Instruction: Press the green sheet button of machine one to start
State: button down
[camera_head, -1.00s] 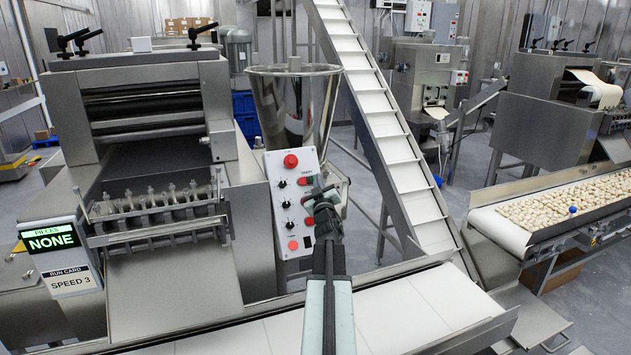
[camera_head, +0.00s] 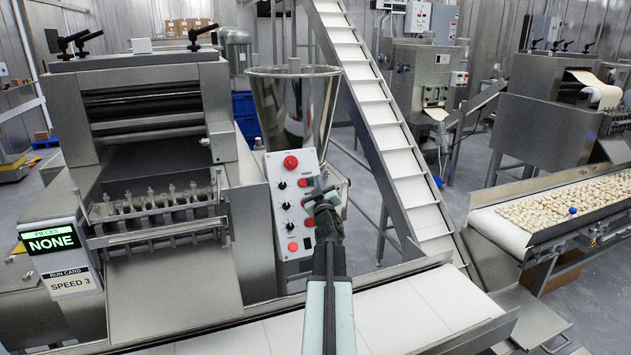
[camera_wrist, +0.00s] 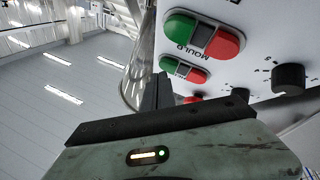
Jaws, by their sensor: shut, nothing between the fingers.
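Machine one's white control panel (camera_head: 283,215) stands tilted behind my gripper, with red buttons and black knobs down its face. In the wrist view it appears upside down. A green MOULD button (camera_wrist: 180,29) sits beside a red one (camera_wrist: 222,43). Below them is a smaller pair, a green button (camera_wrist: 167,63) and a red one (camera_wrist: 194,75); its label is too small to read surely. My gripper (camera_head: 319,190) is shut and empty in front of the panel's right side. In the wrist view its fingertips (camera_wrist: 164,78) overlap the smaller green button's lower edge; contact cannot be told.
A steel hopper (camera_head: 292,105) stands behind the panel, with an inclined conveyor (camera_head: 375,100) to its right. A white belt (camera_head: 410,310) runs below my arm. A screen (camera_head: 50,240) at left reads NONE, above a card (camera_head: 73,282) reading SPEED 3.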

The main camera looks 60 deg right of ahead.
jog(key=shift+s+a+r, duration=0.2)
jog(key=shift+s, duration=0.1)
jog(key=s+a+r+p, duration=0.2)
jog(key=s, duration=0.1)
jog(key=shift+s+a+r+p, duration=0.2)
jog(key=shift+a+r+p, duration=0.05)
jog(key=shift+r+p, duration=0.15)
jog(key=shift+f, duration=0.1)
dwell(0.6)
